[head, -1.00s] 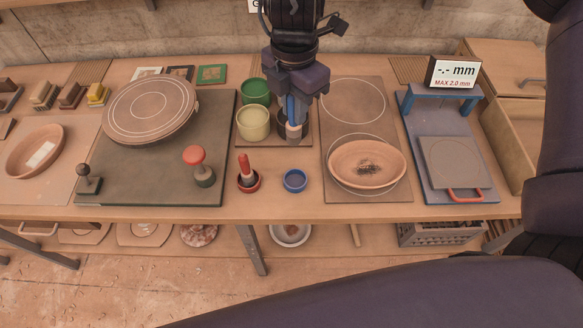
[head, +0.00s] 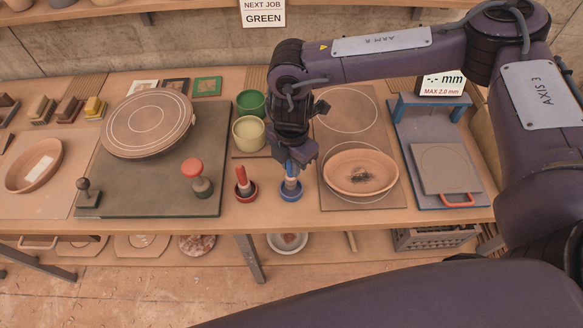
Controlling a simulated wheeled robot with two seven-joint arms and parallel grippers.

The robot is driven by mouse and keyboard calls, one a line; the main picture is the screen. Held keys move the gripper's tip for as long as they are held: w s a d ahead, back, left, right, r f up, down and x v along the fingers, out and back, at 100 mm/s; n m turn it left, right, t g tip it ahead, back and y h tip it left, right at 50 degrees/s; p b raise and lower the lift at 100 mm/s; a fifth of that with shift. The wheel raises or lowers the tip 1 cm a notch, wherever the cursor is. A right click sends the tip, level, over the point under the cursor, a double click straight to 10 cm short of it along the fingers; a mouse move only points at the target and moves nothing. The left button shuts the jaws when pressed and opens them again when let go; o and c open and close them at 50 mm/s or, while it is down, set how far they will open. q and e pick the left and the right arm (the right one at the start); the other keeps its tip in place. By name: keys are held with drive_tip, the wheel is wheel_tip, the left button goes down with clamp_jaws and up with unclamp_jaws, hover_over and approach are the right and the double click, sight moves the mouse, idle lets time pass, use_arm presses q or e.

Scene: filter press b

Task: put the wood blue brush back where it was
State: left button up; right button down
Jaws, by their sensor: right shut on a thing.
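The blue brush (head: 290,184) stands upright at the blue ring-shaped holder (head: 291,194) on the table's front part. My right gripper (head: 292,166) is shut on the brush's upper part, directly above the holder. The brush's lower end is within the holder's outline; I cannot tell whether it touches the bottom. A red brush (head: 241,176) stands upright in a red holder (head: 246,193) just to the left. My left gripper is not in view.
Green (head: 250,102) and cream (head: 250,133) cups stand behind. A clay bowl (head: 361,172) sits close to the right on a board. A blue-framed gauge (head: 432,107) is at the right.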

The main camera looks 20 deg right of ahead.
wheel_tip(320, 180, down, 3)
drive_tip(key=shift+f+p, duration=0.1)
drive_tip(key=shift+p, duration=0.2)
drive_tip(key=shift+f, duration=0.2)
drive_tip(key=c, duration=1.3)
unclamp_jaws()
